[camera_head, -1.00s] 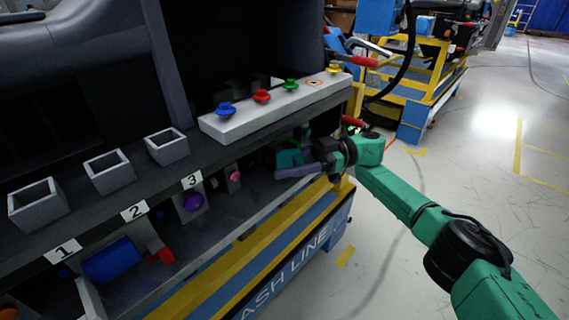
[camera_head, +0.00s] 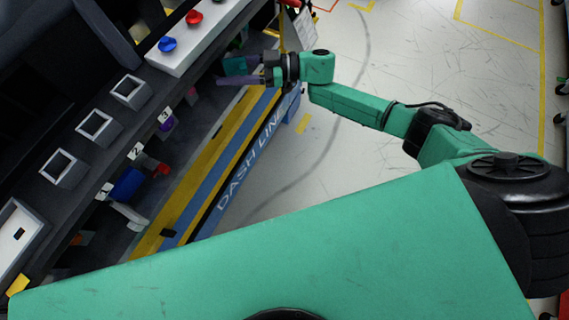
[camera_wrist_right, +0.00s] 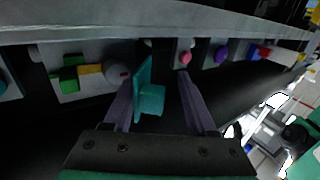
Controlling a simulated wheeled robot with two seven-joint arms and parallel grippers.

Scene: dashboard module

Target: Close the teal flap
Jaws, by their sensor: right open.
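The teal flap (camera_head: 236,66) shows in the head view at the far end of the dashboard's lower shelf, partly hidden by my right gripper. In the right wrist view the teal flap (camera_wrist_right: 150,98) stands out from the panel as a thin upright plate with a block on its right side. My right gripper (camera_wrist_right: 157,80) is open, with its two purple fingers on either side of the flap. The left finger is very close to the flap's plate; I cannot tell whether they touch. In the head view my right gripper (camera_head: 230,73) points left into the shelf. My left gripper is not in view.
A white strip with coloured knobs (camera_head: 192,42) lies above the shelf. Grey square bins (camera_head: 96,126) line the ledge. A purple knob (camera_wrist_right: 221,53), a pink knob (camera_wrist_right: 184,57) and green and yellow blocks (camera_wrist_right: 80,74) sit near the flap. Open floor (camera_head: 400,60) lies right.

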